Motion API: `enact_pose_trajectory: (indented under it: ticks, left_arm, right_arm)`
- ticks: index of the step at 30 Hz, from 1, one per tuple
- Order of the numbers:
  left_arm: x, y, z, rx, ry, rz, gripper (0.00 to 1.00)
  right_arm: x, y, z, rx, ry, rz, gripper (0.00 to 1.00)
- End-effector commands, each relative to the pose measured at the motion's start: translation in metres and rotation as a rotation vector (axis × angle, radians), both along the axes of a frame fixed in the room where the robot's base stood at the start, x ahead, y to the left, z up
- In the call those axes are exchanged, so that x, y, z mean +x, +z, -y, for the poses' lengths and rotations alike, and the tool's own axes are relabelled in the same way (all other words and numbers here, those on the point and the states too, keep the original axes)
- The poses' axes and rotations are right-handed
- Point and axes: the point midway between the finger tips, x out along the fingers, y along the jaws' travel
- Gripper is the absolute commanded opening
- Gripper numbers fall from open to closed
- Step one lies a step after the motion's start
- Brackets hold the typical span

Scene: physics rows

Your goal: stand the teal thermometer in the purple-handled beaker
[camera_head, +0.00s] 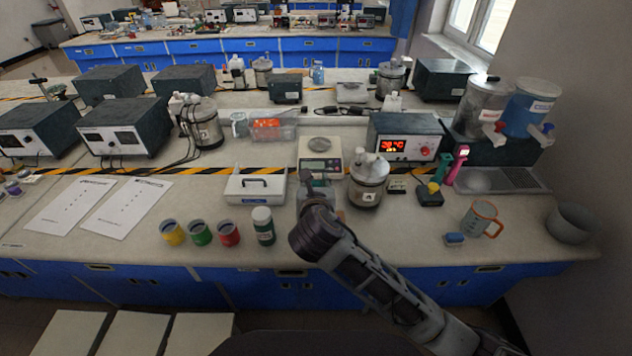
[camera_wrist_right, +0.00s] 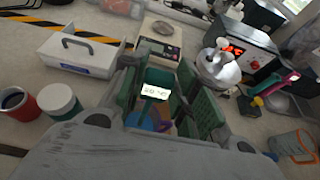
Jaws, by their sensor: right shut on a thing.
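In the right wrist view, a teal thermometer (camera_wrist_right: 157,76) with a pale display is between the fingers of my right gripper (camera_wrist_right: 160,100), which is shut on it. Just below its display, partly covered by the fingers, are patches of blue, orange and purple; the purple patch (camera_wrist_right: 165,126) may be the beaker's handle. I cannot tell whether the thermometer's lower end is inside a beaker. In the head view my right gripper (camera_head: 318,188) is in front of the scale, and the arm hides what is beneath it. My left gripper is not in view.
A white box with a black handle (camera_head: 256,186) is left of the gripper; a metal pot (camera_head: 367,181) is close on its right. Several jars (camera_head: 200,233) stand at the front left. An orange-handled beaker (camera_head: 479,218) and a magenta thermometer (camera_head: 456,165) are further right.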

Motion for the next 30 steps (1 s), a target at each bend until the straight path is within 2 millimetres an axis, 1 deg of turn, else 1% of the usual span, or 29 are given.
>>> enact_pose_trajectory:
  ticks: [21,30]
  left_arm:
    - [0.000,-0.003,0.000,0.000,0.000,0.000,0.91]
    - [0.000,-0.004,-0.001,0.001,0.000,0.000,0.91]
  right_arm:
    - [0.000,-0.031,0.000,-0.001,-0.002,0.000,0.10]
    - [0.000,-0.040,0.000,-0.001,0.000,0.001,0.10]
